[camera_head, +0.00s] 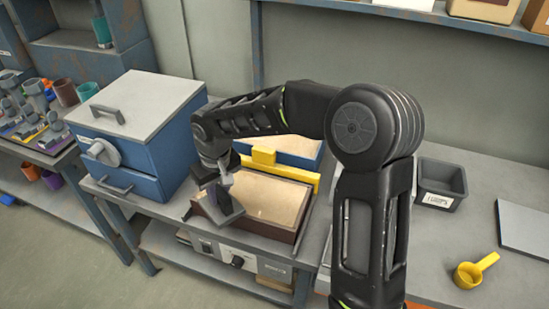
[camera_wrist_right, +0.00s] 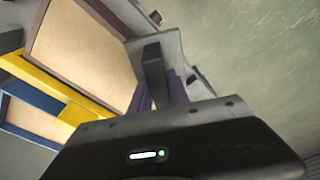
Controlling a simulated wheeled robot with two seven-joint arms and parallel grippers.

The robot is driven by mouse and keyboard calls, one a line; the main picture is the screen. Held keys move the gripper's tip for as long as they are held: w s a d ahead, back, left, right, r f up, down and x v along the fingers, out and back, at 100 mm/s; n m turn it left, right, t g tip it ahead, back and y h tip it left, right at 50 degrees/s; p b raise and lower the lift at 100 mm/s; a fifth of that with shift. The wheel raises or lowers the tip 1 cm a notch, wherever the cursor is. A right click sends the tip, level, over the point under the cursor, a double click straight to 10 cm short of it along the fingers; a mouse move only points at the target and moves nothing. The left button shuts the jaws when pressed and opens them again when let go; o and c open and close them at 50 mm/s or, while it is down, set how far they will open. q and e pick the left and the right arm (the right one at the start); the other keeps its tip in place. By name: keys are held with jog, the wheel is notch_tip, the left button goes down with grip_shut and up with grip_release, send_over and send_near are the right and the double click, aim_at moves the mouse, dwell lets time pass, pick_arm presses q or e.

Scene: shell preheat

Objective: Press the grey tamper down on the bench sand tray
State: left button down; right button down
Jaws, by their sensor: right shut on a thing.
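The grey tamper (camera_head: 220,207) is held by its upright handle in my right gripper (camera_head: 222,180). Its flat plate looks tilted and overlaps the left front edge of the brown-walled sand tray (camera_head: 297,232) in the head view. In the right wrist view the tamper (camera_wrist_right: 153,60) stands between the fingers (camera_wrist_right: 165,95), with its plate at the sand tray's edge (camera_wrist_right: 120,20). The gap between plate and sand cannot be judged. The tray's sand looks pale and flat. My left gripper is not in view.
A yellow bar (camera_head: 290,172) runs along the tray's back, with a blue sand box (camera_head: 300,158) behind it. A blue drawer cabinet (camera_head: 165,155) stands close on the left. A dark bin (camera_head: 440,190) and yellow scoop (camera_head: 470,275) lie to the right.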

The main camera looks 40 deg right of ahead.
jog(key=s+d+r+n+p, duration=0.1)
jog(key=s+d+r+n, duration=0.1)
jog(key=d, duration=0.5)
jog(key=s+d+r+n+y+p, duration=0.1)
jog(key=d+r+n, duration=0.3)
jog(key=d, duration=0.4)
jog(key=shift+s+r+p, duration=0.15)
jog(key=shift+s+p, duration=0.25)
jog(key=shift+s, duration=0.05)
jog(key=b, duration=0.6)
send_over(276, 199)
jog(key=shift+f, duration=4.05)
jog(key=shift+f+b, duration=0.35)
jog(key=shift+f, duration=0.2)
jog(key=shift+r, duration=0.1)
notch_tip(276, 199, up, 7)
jog(key=p, duration=0.5)
